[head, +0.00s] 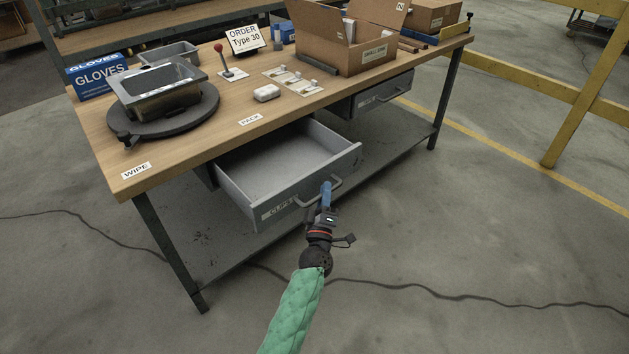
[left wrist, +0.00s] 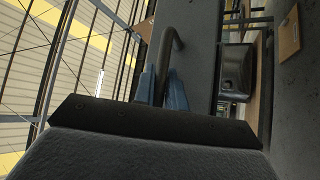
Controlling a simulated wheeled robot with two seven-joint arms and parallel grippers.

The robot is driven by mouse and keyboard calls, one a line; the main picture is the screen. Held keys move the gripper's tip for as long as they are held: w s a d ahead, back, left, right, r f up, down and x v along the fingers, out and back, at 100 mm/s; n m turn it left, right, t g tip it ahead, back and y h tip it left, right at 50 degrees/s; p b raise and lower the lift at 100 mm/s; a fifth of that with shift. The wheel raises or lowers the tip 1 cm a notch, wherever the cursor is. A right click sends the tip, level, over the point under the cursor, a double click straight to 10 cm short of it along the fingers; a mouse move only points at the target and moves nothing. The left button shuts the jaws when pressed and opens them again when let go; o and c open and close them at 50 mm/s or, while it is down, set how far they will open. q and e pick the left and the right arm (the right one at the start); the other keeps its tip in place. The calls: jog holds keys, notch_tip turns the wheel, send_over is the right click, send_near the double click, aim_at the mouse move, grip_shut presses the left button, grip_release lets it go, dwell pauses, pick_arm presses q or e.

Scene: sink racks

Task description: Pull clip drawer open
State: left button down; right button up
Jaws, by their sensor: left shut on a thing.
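The grey clip drawer (head: 270,167), with a "CLIPS" label on its front, is pulled out under the wooden bench and looks empty. Its bar handle (head: 308,200) is on the drawer front. My left gripper (head: 326,190) is at the right part of the handle, with its blue fingers shut on it. In the left wrist view the handle (left wrist: 166,50) runs between the blue fingertips of the gripper (left wrist: 163,80). The fingers hide part of the handle. My right gripper is not in view.
The bench (head: 190,135) carries a metal tray on a round black stand (head: 165,110), a glove box (head: 97,75), a red-knobbed lever (head: 228,65) and a cardboard box (head: 350,50). A second drawer (head: 383,92) is at the right. Floor before the bench is clear except cables.

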pick_arm(q)
jog(key=s+d, duration=0.2)
jog(key=s, duration=0.1)
jog(key=s+d+p, duration=0.1)
jog(key=shift+s+d, duration=0.25)
jog(key=shift+s, duration=0.15)
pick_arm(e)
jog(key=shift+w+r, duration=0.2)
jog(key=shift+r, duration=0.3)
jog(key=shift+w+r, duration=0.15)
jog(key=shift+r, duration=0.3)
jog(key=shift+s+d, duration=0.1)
pick_arm(q)
jog(key=c, duration=1.7)
grip_release()
jog(key=shift+f, duration=0.1)
jog(key=shift+v, duration=3.9)
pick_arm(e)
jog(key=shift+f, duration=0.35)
